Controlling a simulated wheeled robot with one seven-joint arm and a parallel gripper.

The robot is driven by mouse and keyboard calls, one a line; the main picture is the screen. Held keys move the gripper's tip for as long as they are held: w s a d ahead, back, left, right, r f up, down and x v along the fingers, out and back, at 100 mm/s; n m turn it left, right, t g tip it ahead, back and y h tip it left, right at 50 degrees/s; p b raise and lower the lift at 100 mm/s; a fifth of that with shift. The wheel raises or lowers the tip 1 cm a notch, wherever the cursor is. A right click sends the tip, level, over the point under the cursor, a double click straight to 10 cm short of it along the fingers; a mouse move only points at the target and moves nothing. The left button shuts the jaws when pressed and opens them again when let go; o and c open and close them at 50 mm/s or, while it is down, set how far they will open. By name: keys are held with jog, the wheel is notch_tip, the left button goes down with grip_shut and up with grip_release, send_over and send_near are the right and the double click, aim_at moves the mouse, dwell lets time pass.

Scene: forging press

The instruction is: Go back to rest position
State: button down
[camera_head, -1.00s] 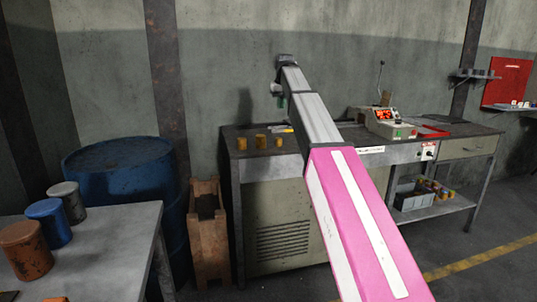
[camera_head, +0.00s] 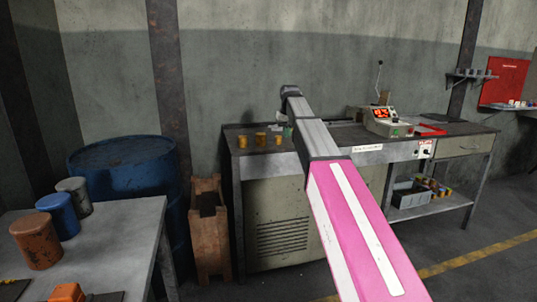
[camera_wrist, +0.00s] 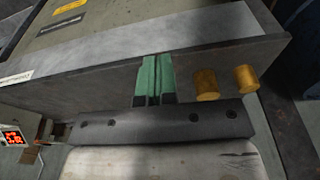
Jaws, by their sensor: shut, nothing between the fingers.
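My gripper shows in the wrist view with its two green fingers (camera_wrist: 153,78) closed together and nothing between them. Brass-coloured cylinders (camera_head: 261,139) stand on the bench top just left of the arm. Two of them show right of the fingers in the wrist view (camera_wrist: 206,85), apart from them.
A control box with red display (camera_head: 387,121) and a lever stands on the bench, right of my arm. A blue barrel (camera_head: 120,165), a brown wooden crate (camera_head: 208,240) and a grey table (camera_head: 110,240) with several canisters are at left. Open floor lies at right.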

jog(key=s+d+f, duration=0.2)
jog(key=s+f, duration=0.1)
jog(key=f, duration=0.5)
jog(key=s+d+f, duration=0.2)
jog(key=s+f, duration=0.2)
jog(key=f, duration=0.3)
jog(key=s+d+f+m+g, duration=0.1)
jog(key=s+d+f, duration=0.2)
jog(key=s+f, duration=1)
jog(key=s+d+f+m+g, duration=0.1)
jog(key=s+d+f, duration=0.3)
jog(key=s+f, duration=0.9)
jog(key=shift+s+f, duration=0.15)
jog(key=shift+f, duration=0.65)
